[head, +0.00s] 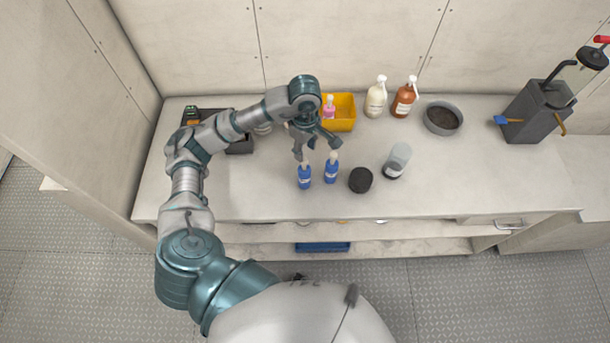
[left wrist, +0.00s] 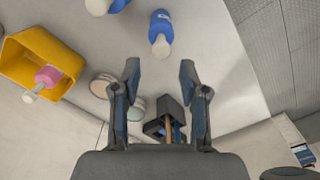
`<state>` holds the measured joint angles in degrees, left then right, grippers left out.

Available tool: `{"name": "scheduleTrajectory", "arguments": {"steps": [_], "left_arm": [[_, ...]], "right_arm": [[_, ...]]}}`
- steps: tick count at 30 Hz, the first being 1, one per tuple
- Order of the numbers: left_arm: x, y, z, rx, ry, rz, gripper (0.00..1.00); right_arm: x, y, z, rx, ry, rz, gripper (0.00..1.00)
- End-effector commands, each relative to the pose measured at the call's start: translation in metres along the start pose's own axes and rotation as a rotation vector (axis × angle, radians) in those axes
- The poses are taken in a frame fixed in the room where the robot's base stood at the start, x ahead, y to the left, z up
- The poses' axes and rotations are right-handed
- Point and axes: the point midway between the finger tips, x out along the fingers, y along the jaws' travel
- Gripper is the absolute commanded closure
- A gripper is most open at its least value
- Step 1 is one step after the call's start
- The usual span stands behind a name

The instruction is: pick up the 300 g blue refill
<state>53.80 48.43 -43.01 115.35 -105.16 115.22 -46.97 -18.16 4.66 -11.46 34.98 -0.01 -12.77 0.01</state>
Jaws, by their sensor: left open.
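Two blue bottles with pale caps stand upright side by side on the bench, a left one (head: 304,177) and a right one (head: 331,172). I cannot read their labels, so I cannot tell which is the 300 g refill. My left gripper (head: 316,148) is open and empty, just behind and above their caps. In the left wrist view one blue bottle (left wrist: 161,24) lies ahead of the gap between the open fingers (left wrist: 160,68), apart from them. Part of the other blue bottle (left wrist: 117,5) shows at the top edge. My right gripper is not in view.
A black round object (head: 361,180) and a clear jar (head: 397,160) are to the right. The bench front left is clear.

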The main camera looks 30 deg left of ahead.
Motion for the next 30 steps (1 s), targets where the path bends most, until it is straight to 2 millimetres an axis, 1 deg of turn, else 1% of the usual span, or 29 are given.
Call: {"name": "scheduleTrajectory", "arguments": {"steps": [1, 3, 6, 9, 11, 15, 19, 22, 28, 29, 30], "left_arm": [[0.012, -0.001, 0.001, 0.001, -0.004, -0.005, 0.56], [0.023, 0.000, 0.001, 0.000, -0.003, -0.004, 0.56], [0.032, -0.001, 0.001, 0.000, -0.002, -0.002, 0.56], [0.036, -0.001, 0.000, -0.001, -0.001, 0.000, 0.56], [0.042, -0.002, 0.001, -0.001, -0.001, -0.002, 0.56], [0.063, -0.005, 0.002, 0.000, -0.002, -0.004, 0.56], [0.081, -0.004, 0.001, -0.001, -0.001, -0.002, 0.56], [0.087, -0.004, 0.001, 0.000, -0.001, 0.000, 0.56], [0.087, -0.004, 0.000, 0.000, -0.001, 0.001, 0.56], [0.087, -0.004, 0.000, 0.000, -0.001, 0.001, 0.64], [0.087, -0.004, 0.000, 0.000, -0.001, 0.001, 0.74]], "right_arm": [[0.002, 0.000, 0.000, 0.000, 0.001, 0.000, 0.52], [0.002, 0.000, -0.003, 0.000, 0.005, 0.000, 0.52], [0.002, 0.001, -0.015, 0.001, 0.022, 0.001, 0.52], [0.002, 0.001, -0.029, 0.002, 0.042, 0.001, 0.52], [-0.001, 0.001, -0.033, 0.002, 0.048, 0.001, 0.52], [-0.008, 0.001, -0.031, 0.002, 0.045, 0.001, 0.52], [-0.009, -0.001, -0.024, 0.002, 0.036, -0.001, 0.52], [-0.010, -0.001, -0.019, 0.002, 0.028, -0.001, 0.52], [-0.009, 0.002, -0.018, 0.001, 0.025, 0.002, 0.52], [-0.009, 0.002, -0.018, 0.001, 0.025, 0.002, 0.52], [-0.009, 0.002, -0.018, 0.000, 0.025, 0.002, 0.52]]}}
